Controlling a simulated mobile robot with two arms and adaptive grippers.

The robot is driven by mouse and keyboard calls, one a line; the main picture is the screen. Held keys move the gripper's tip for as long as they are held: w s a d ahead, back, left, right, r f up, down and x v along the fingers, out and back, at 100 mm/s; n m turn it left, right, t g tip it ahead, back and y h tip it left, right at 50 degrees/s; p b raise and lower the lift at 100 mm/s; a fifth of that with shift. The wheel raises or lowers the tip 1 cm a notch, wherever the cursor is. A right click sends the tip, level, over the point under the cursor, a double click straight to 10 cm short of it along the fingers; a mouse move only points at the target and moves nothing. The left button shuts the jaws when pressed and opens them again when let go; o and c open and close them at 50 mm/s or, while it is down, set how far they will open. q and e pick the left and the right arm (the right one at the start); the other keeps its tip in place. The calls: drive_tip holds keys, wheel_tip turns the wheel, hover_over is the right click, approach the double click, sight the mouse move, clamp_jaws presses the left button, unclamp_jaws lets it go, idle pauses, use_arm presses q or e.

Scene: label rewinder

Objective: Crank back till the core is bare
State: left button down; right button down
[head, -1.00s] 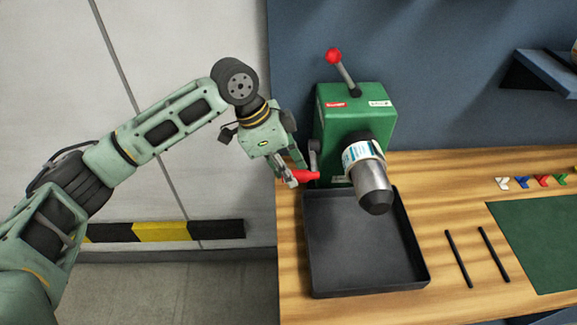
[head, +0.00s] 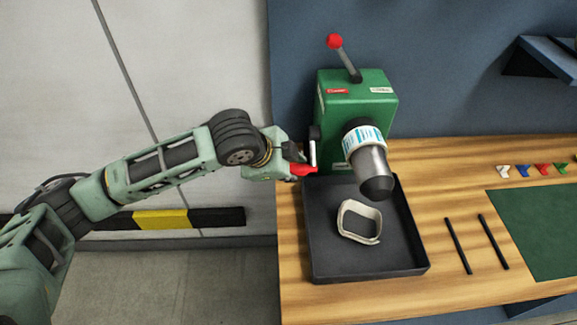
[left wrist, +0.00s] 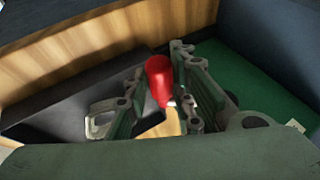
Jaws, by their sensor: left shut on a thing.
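The green rewinder (head: 355,95) stands at the back of the bench. A grey metal core (head: 372,172) points out from its front. A band of white and teal label roll (head: 362,138) is around the core near the machine. My left gripper (head: 298,166) is shut on the red crank handle (head: 304,170) at the machine's left side. In the left wrist view the red handle (left wrist: 158,80) sits between the fingers (left wrist: 160,95). A pale loop of label strip (head: 360,222) lies in the black tray (head: 325,262) below the core. My right gripper is not in view.
A lever with a red ball (head: 335,41) rises from the machine's top. Two black rods (head: 458,252) and a green mat (head: 540,235) lie right of the tray. Several coloured pieces (head: 535,170) lie behind the mat. A dark shelf (head: 545,62) is on the wall.

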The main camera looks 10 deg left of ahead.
use_arm(q)
drive_tip(key=shift+s+f, duration=0.1)
drive_tip(key=shift+f, duration=0.05)
drive_tip(key=c, duration=1.5)
unclamp_jaws()
drive_tip(key=shift+c, duration=0.2)
drive_tip(key=v, duration=1.2)
drive_tip(key=shift+c, duration=0.4)
